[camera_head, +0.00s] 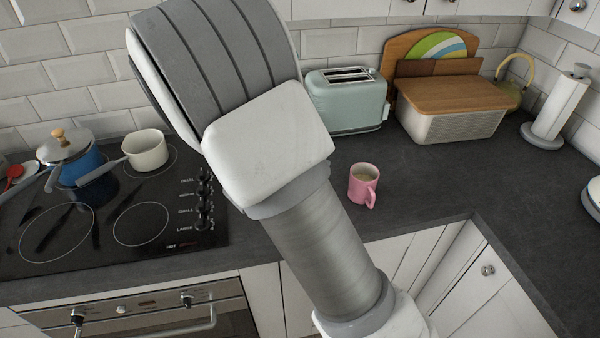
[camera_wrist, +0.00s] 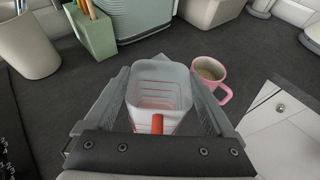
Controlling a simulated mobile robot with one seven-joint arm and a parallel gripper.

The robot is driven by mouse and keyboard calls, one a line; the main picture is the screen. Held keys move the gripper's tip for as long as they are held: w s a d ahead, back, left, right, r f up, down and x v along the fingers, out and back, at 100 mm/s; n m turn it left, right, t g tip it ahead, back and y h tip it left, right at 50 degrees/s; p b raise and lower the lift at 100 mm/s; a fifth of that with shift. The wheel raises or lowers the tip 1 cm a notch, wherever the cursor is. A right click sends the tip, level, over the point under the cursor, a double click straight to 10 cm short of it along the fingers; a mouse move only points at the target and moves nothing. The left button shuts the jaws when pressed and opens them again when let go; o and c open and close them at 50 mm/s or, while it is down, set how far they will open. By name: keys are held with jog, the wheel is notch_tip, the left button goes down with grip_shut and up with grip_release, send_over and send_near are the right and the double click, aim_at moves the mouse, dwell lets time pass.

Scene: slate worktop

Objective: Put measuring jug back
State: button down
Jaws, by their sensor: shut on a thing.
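The measuring jug (camera_wrist: 160,88), translucent white with red markings and a red handle, is in the wrist view between the two fingers of my gripper (camera_wrist: 161,80). My gripper is shut on it, one finger along each side. The jug is upright with its open top showing, and it looks empty. Its base is hidden, so I cannot tell whether it touches the worktop. In the head view my own arm hides both gripper and jug.
A pink mug (camera_head: 363,186) with a drink stands close right of the jug, also in the wrist view (camera_wrist: 210,76). Behind are the toaster (camera_head: 346,100) and bread bin (camera_head: 450,112). A beige pot (camera_wrist: 27,46) and green holder (camera_wrist: 92,34) stand left. The hob (camera_head: 110,215) is left.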

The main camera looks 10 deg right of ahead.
jog(key=shift+w+a+f, duration=0.3)
jog(key=shift+a+f, duration=0.1)
jog(key=shift+a, duration=0.35)
jog(key=shift+f, duration=2.05)
jog(key=shift+f, duration=0.1)
jog(key=shift+f+b, duration=0.2)
jog(key=shift+b, duration=0.15)
grip_release()
jog(key=shift+r, duration=0.1)
